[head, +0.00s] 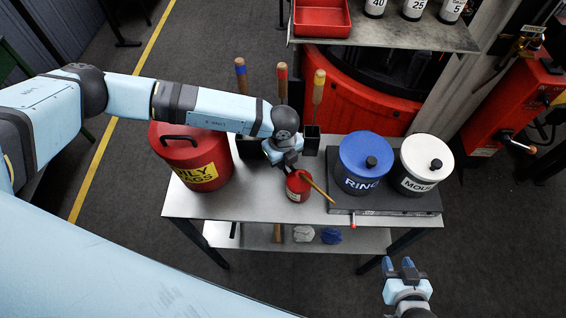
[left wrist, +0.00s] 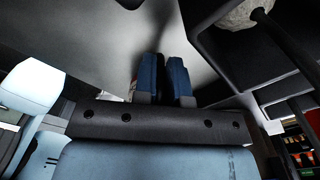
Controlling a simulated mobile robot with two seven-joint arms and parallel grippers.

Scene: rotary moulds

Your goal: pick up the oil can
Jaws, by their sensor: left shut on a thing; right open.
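The oil can (head: 297,188) is a small red can with a pale label and a thin tan spout slanting down to the right, in the middle of the metal table in the head view. My left gripper (head: 291,173) reaches down to its back edge and is shut on it; the arm partly hides the contact. In the left wrist view the blue fingers of my left gripper (left wrist: 165,80) are close together, and the can cannot be made out clearly. I cannot tell whether it touches the table. My right gripper (head: 400,267) is open and empty, in front of the table's right end.
The metal table (head: 262,205) also holds a red rags bin (head: 190,150), a blue ring pot (head: 360,165) and a white pot (head: 420,165) on a dark slab (head: 385,202). Upright handled tools (head: 318,95) stand behind. A lower shelf (head: 270,240) holds small items.

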